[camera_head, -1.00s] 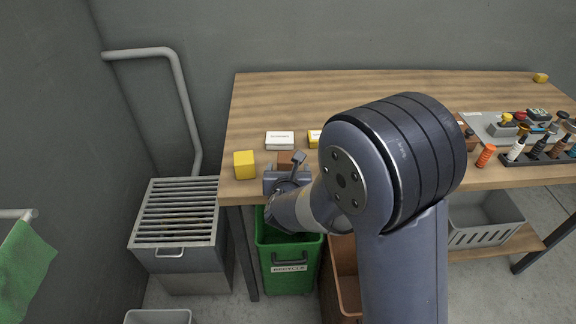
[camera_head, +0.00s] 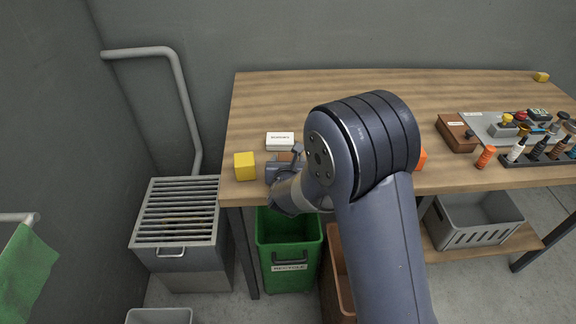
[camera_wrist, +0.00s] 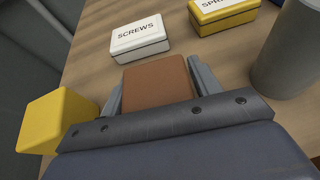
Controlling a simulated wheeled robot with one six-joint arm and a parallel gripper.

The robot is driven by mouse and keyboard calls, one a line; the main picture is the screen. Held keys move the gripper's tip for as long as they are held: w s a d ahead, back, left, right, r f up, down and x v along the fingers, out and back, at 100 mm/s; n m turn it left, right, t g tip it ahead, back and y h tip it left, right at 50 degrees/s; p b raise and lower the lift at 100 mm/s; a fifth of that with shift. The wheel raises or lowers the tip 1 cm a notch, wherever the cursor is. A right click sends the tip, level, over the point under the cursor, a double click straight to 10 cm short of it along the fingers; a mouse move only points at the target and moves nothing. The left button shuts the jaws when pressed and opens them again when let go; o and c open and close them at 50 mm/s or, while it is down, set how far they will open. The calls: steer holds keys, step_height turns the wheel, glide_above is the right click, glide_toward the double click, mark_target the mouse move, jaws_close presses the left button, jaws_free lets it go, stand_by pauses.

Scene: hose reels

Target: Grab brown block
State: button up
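The brown block (camera_wrist: 157,82) lies on the wooden workbench between the two fingers of my gripper (camera_wrist: 158,80) in the wrist view. One finger stands on each side of it, close to its sides; I cannot make out whether they touch. In the head view a small part of the brown block (camera_head: 285,156) shows behind my gripper (camera_head: 284,162) at the bench's front edge. The gripper looks open around the block. Its lower part is hidden by the gripper's body in the wrist view.
A yellow block (camera_head: 245,166) sits just left of the gripper. A white SCREWS box (camera_head: 280,141) is right behind the brown block. A yellow box (camera_wrist: 222,12) and a grey cylinder (camera_wrist: 288,50) are to the right. A green recycle bin (camera_head: 290,250) stands below the edge.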

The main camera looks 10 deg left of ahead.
steer(key=c, duration=0.7)
steer(key=shift+r, duration=0.15)
